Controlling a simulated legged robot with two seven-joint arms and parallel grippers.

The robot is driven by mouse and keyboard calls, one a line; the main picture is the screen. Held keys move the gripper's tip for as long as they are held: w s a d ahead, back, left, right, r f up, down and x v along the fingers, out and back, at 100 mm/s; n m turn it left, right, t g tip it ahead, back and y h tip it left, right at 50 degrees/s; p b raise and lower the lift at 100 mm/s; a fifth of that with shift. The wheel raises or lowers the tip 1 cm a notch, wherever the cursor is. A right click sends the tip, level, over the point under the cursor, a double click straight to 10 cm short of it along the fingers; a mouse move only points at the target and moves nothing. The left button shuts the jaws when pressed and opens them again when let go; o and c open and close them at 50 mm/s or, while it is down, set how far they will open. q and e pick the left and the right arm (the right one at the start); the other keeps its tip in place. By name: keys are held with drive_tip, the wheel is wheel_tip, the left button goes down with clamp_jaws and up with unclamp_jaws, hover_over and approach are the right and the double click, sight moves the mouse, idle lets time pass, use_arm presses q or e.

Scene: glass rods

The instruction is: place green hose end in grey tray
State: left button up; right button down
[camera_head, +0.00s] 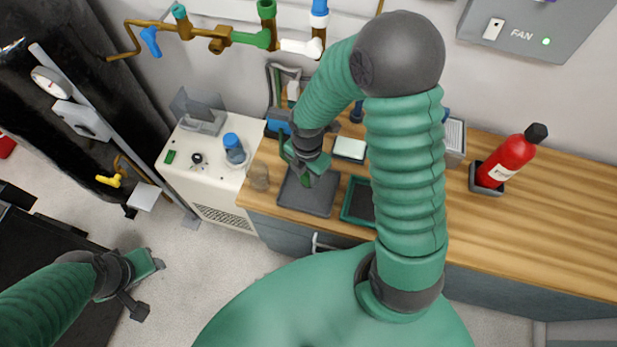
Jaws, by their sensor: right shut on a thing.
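The grey tray (318,206) lies on the wooden worktop near its front left end. My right gripper (303,170) points down over the tray's back part. It is shut on the green hose end (305,181), of which only a small dark green piece shows below the fingers. I cannot tell whether the hose end touches the tray floor. My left gripper (149,287) is at the lower left, over the floor and away from the worktop. Its fingers are apart and nothing shows between them.
A green-rimmed tray (349,213) stands just right of the grey tray. A small glass jar (259,175) stands to its left. A white machine with a blue-capped bottle (234,149) is farther left. A red extinguisher (506,157) stands right. The worktop between is mostly clear.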

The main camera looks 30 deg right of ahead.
drive_tip(key=shift+d+f, duration=0.2)
drive_tip(key=shift+d, duration=0.05)
wheel_tip(320, 180, down, 3)
drive_tip(key=shift+r, duration=0.1)
drive_tip(key=shift+w+f, duration=0.1)
drive_tip(key=shift+f, duration=0.15)
drive_tip(key=shift+f+b, duration=0.1)
drive_tip(key=shift+b, duration=0.2)
drive_tip(key=c, duration=1.1)
unclamp_jaws()
